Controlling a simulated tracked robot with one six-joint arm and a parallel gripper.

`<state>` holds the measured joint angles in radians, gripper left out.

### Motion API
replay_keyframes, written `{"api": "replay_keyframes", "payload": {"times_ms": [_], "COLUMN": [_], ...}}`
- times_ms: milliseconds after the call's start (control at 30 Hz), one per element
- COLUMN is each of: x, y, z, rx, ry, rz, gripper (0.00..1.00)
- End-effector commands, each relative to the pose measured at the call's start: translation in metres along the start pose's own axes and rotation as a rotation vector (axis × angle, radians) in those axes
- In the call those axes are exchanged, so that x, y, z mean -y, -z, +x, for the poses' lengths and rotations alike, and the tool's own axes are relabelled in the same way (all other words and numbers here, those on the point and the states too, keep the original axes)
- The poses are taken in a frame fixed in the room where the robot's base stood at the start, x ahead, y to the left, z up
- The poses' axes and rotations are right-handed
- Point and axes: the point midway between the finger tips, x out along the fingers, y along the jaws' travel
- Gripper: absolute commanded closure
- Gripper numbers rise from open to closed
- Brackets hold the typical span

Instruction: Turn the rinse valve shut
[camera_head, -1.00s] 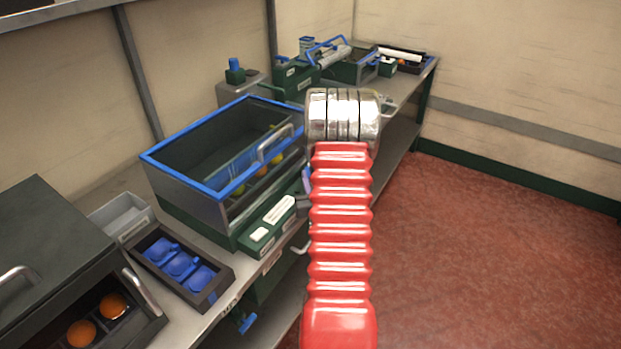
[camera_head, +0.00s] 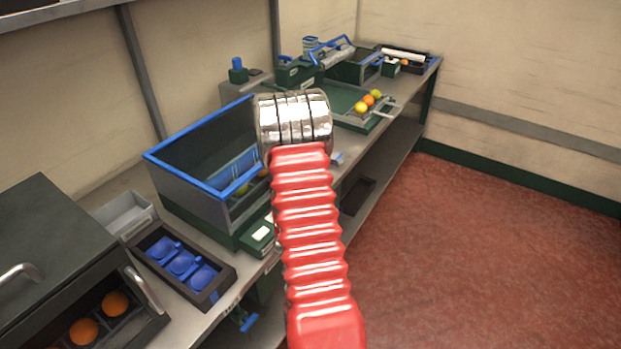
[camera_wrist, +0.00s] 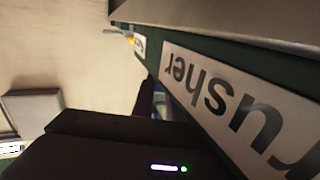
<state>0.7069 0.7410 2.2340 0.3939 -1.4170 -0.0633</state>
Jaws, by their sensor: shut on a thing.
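My gripper (camera_wrist: 152,105) shows only in part in the wrist view, as dark shapes beside a green surface with a white label reading "crusher", upside down. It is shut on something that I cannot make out. In the head view my red arm and its metal joint hide the gripper. I cannot tell for sure which part is the rinse valve. A blue tap-like handle (camera_head: 244,320) hangs under the bench's front edge. A blue knob (camera_head: 237,66) stands on a grey box behind the tank. The blue-rimmed tank (camera_head: 185,190) is partly covered by my arm.
A dark tray of blue cups (camera_head: 222,283) and a grey bin (camera_head: 122,210) stand left of the tank. A cabinet with oranges (camera_head: 60,240) is at the lower left. A fruit tray (camera_head: 385,117) lies beyond my arm. The red floor (camera_head: 480,240) at right is clear.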

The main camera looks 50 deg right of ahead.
Motion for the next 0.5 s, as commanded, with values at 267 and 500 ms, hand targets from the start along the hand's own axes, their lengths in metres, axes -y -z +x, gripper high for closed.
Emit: {"api": "replay_keyframes", "payload": {"times_ms": [267, 500], "x": [0.0014, 0.0012], "y": [0.0003, 0.0003], "z": [-0.0005, -0.0003], "rx": [-0.001, -0.001], "ry": [0.001, 0.001], "rz": [-0.001, -0.001], "gripper": [1.0, 0.78]}}
